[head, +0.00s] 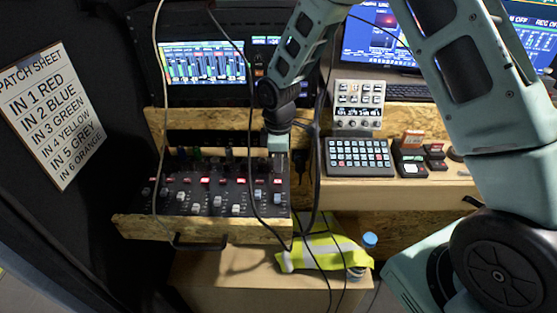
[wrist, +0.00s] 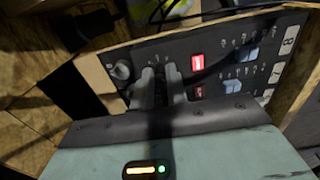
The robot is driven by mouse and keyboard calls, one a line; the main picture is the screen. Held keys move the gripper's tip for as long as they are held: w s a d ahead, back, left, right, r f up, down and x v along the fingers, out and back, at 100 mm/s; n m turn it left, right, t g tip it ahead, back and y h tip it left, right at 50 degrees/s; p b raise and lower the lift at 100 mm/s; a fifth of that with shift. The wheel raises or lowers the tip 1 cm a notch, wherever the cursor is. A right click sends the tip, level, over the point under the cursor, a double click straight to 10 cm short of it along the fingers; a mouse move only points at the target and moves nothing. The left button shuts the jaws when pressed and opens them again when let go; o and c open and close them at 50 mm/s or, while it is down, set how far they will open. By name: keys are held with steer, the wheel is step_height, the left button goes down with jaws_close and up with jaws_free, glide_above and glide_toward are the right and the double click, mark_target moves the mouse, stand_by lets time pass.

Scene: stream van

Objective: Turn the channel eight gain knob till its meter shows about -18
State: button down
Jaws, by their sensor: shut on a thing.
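The mixer (head: 215,190) lies in a wooden drawer, with red-lit buttons and pale faders. In the wrist view the channel eight strip, marked 8 (wrist: 289,36), runs along the panel's upper side, with a red button (wrist: 197,62) and a fader (wrist: 254,54). My gripper (head: 279,152) points down at the mixer's back right. In the wrist view its two fingers (wrist: 160,75) are shut on a dark knob, mostly hidden between them. I cannot tell which knob it is. A grey knob (wrist: 121,70) stands just left of the fingers. The meter screen (head: 203,63) shows several bars; its values are unreadable.
Black cables (head: 251,130) hang in front of the mixer and beside my gripper. A button pad (head: 359,157) and a small control panel (head: 357,108) stand on the shelf to the right. A yellow vest (head: 322,246) and a blue-capped bottle (head: 369,241) are below the drawer.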

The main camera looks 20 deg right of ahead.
steer(key=shift+m, duration=0.3)
steer(key=m, duration=0.4)
steer(key=shift+m+p, duration=0.3)
steer(key=shift+p, duration=0.1)
steer(key=m, duration=0.4)
steer(key=shift+r+m+p, duration=0.1)
steer(key=shift+m+p, duration=0.2)
steer(key=shift+p, duration=0.1)
steer(key=m+p, duration=0.1)
steer(key=m, duration=0.3)
steer(key=shift+a+m, duration=0.1)
steer(key=shift+m, duration=0.2)
steer(key=m+p, duration=0.1)
steer(key=m, duration=0.3)
steer(key=shift+m+p, duration=0.35)
steer(key=shift+m, duration=0.05)
steer(key=c, duration=1.4)
jaws_free()
